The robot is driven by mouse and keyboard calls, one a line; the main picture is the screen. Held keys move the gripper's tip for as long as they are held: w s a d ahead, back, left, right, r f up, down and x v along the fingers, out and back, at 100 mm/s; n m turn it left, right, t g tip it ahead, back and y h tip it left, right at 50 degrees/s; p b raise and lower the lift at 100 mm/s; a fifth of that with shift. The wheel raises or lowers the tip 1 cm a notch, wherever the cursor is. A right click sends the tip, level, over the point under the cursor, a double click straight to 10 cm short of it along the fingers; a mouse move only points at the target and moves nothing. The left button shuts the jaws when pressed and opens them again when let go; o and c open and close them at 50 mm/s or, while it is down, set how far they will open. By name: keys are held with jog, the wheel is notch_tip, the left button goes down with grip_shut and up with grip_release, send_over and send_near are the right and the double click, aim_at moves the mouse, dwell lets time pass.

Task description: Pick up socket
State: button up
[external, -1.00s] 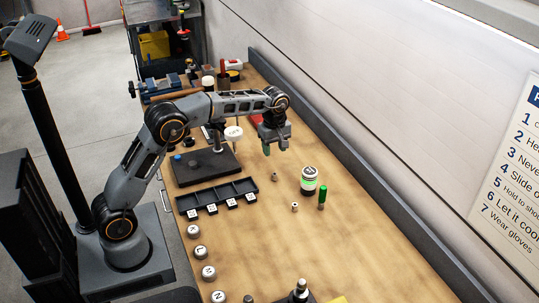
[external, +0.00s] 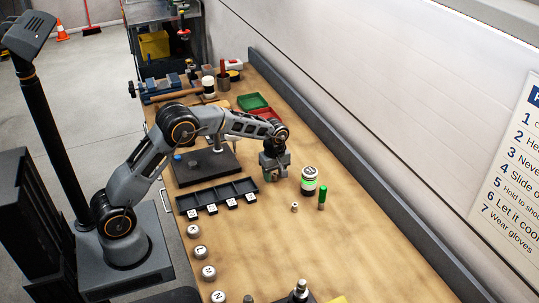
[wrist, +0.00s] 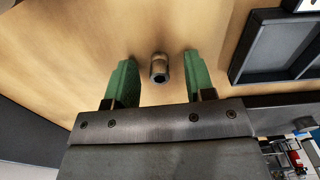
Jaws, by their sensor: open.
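A small metal socket (wrist: 158,68) stands on the wooden bench in the wrist view. It lies between the tips of my gripper's two green fingers (wrist: 158,62), with a gap on each side. My gripper is open. In the external view my gripper (external: 274,174) points down low over the bench, and it hides the socket there. Another small metal piece (external: 294,207) stands on the bench, closer to the camera.
A white-and-green container (external: 309,181) and a green-handled tool (external: 322,197) stand right of my gripper. A black compartment tray (external: 217,196) lies left, with round lettered weights (external: 201,252) nearer the camera. Red and green bins (external: 252,101) are behind.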

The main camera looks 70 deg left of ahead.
jog(key=shift+f, duration=0.15)
jog(key=shift+c, duration=0.4)
grip_shut()
